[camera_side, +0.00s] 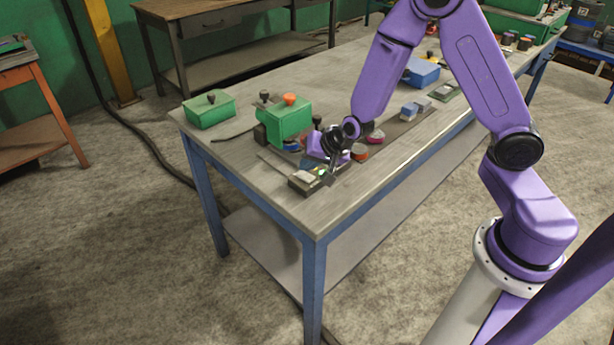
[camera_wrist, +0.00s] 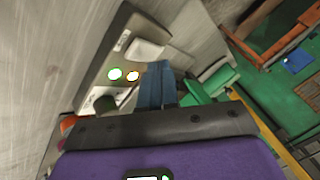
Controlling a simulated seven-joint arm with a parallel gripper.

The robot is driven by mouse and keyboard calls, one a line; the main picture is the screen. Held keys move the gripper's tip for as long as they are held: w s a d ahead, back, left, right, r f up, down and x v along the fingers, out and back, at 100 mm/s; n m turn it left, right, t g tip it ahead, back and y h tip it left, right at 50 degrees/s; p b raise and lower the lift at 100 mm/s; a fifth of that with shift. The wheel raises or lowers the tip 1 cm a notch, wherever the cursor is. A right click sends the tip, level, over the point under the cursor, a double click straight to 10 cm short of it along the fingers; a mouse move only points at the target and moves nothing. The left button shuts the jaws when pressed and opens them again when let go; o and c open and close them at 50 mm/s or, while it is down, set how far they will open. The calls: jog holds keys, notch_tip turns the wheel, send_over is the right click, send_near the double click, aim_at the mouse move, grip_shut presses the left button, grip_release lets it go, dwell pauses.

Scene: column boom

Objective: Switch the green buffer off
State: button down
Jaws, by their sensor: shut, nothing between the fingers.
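The green buffer (camera_side: 286,117) stands on the table in the side view, with a dark knob and an orange knob on top. In front of it at the table's edge lies a grey control box (camera_side: 303,185).
A green box with a dark knob (camera_side: 208,110) stands at the table's left corner. Small red and orange round items (camera_side: 360,152) lie right of my gripper. A blue box (camera_side: 421,72) stands farther back. Bare tabletop (camera_side: 290,85) shows behind the buffer.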

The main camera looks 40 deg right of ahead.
aim_at(307, 175)
jog(key=shift+f, duration=0.1)
jog(key=shift+s+f, duration=0.1)
jog(key=shift+f, duration=0.4)
dwell(0.5)
dwell(0.3)
jog(key=shift+r, duration=0.6)
jog(key=shift+w+r, duration=0.25)
jog(key=shift+r, duration=1)
jog(key=shift+w+r, duration=0.25)
jog(key=shift+r, duration=0.95)
